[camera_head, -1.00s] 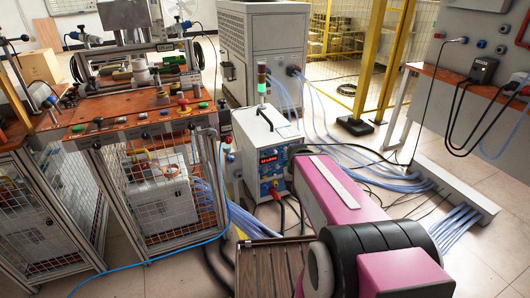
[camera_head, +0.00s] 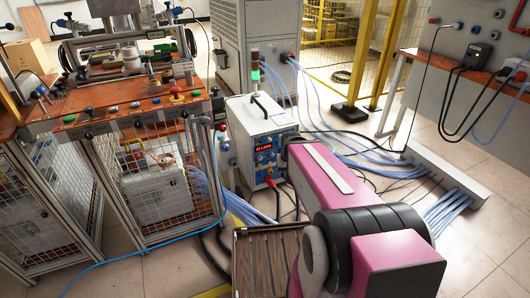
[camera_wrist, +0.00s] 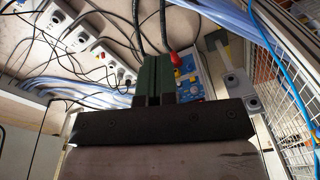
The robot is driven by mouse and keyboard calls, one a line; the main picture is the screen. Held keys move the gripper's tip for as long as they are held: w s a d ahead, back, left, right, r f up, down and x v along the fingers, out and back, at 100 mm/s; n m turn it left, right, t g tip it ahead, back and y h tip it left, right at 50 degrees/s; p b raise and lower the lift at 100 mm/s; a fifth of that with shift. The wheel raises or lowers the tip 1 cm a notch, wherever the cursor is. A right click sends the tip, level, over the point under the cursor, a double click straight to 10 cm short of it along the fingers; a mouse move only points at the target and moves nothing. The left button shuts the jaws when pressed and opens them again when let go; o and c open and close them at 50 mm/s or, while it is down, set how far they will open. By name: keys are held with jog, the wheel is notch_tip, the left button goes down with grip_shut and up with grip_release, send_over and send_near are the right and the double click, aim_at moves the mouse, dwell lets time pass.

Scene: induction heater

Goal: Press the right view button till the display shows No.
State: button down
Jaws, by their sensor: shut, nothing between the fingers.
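The induction heater is a white box (camera_head: 252,118) with a blue front panel, standing on the floor mid-picture in the head view. Its display (camera_head: 264,148) glows red, but the characters are too small to read. The view buttons cannot be told apart. In the wrist view, part of the blue panel (camera_wrist: 190,76) with knobs shows just right of and beyond the fingers. My gripper (camera_wrist: 154,62) is shut and empty, its dark green fingers together and pointing toward the heater's front. I cannot tell whether they touch it. In the head view my pink arm hides the gripper.
A caged workbench (camera_head: 130,115) stands left of the heater. Blue hoses (camera_head: 350,145) and dark cables run over the floor to the right, toward a low white duct (camera_head: 450,170). A red plug (camera_wrist: 171,57) with a dark cable sits close beside my fingers.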

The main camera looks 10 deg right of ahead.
jog(key=w+a+f+m+t+y, duration=0.1)
jog(key=w+a+f+t, duration=0.2)
jog(key=w, duration=0.4)
jog(key=w+a+f+m+t+y, duration=0.1)
jog(key=w+f+m+t, duration=0.1)
jog(key=w+f, duration=0.5)
jog(key=m+t+h, duration=0.3)
jog(key=m+t, duration=0.4)
jog(key=m, duration=0.1)
send_near(270, 162)
jog(key=r+v, duration=0.1)
jog(key=v, duration=0.4)
jog(key=d+f+m+t+h, duration=0.1)
jog(key=d+f+m+h, duration=0.3)
jog(key=f, duration=0.4)
jog(key=shift+w+d+m+h, duration=0.4)
jog(key=shift+w+m+h, duration=0.1)
jog(key=shift+m+h, duration=0.5)
jog(key=w+a, duration=0.2)
jog(key=w, duration=0.6)
jog(key=shift+w+a, duration=0.2)
jog(key=shift+a, duration=0.2)
jog(key=shift+w, duration=0.1)
jog(key=shift+w+a, duration=0.1)
jog(key=shift+w, duration=0.2)
